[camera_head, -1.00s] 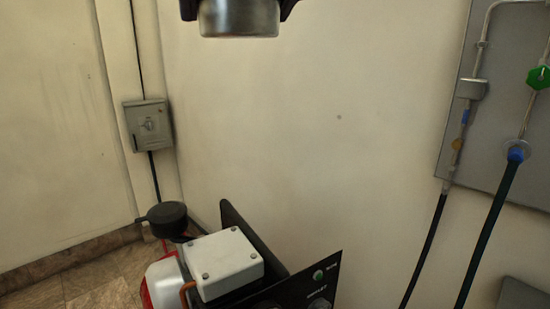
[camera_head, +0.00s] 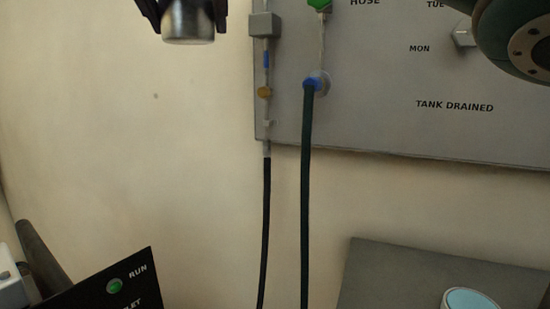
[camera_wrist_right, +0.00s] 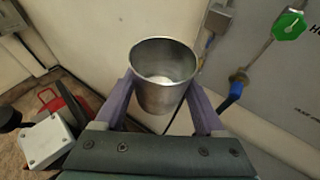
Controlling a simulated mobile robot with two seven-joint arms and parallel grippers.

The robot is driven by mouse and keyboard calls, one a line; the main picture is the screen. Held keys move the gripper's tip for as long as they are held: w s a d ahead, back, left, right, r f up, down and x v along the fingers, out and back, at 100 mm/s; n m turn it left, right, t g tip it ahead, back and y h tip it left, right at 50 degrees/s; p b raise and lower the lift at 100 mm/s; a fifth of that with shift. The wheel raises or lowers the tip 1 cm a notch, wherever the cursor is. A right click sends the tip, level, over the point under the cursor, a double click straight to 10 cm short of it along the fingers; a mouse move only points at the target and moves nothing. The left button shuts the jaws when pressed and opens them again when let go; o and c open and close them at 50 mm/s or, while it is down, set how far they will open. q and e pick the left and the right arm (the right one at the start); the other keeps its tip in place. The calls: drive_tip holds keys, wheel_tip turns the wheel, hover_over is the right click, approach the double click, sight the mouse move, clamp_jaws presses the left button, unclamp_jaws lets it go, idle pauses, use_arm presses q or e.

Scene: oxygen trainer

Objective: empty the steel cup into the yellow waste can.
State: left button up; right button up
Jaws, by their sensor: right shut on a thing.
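The steel cup (camera_head: 188,27) is at the top edge of the head view, partly cut off. My right gripper (camera_head: 184,10) is shut on it, with one dark finger on each side. In the right wrist view the cup (camera_wrist_right: 163,88) sits between the purple fingers of the right gripper (camera_wrist_right: 163,106), its mouth facing the camera. A pale patch shows at the bottom inside it; I cannot tell whether this is contents or a reflection. The yellow waste can is in neither view. My left gripper is not in view.
A grey wall panel (camera_head: 400,130) carries a pipe, a green knob (camera_head: 318,4) and lettering. Two dark hoses (camera_head: 305,200) hang below it. A black control panel (camera_head: 95,285) with a green button is at lower left. A grey surface (camera_head: 400,275) holds a cyan-topped round thing (camera_head: 470,300).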

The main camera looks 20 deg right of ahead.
drive_tip(key=w+d+f+m+h+b, duration=0.15)
drive_tip(key=d+f+b, duration=0.3)
drive_tip(key=f, duration=0.55)
drive_tip(key=w+d+f+m+g+h+b, duration=0.1)
drive_tip(key=w+d+f+b, duration=0.3)
drive_tip(key=f, duration=0.7)
drive_tip(key=d+f+m+h+b, duration=0.2)
drive_tip(key=f+b, duration=0.4)
drive_tip(key=f, duration=0.4)
use_arm(q)
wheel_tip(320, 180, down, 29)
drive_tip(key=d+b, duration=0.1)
drive_tip(key=b, duration=1.1)
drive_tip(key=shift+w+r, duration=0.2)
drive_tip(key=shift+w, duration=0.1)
use_arm(e)
drive_tip(key=s+d+f, duration=0.1)
drive_tip(key=s+f, duration=0.1)
drive_tip(key=f, duration=0.8)
drive_tip(key=s+d+f, duration=0.2)
drive_tip(key=s+f, duration=0.1)
drive_tip(key=f, duration=0.8)
drive_tip(key=s+d+f, duration=0.2)
drive_tip(key=s+f, duration=0.1)
drive_tip(key=f, duration=0.8)
drive_tip(key=shift+g, duration=0.3)
drive_tip(key=shift+s+d, duration=0.1)
drive_tip(key=shift+d, duration=0.05)
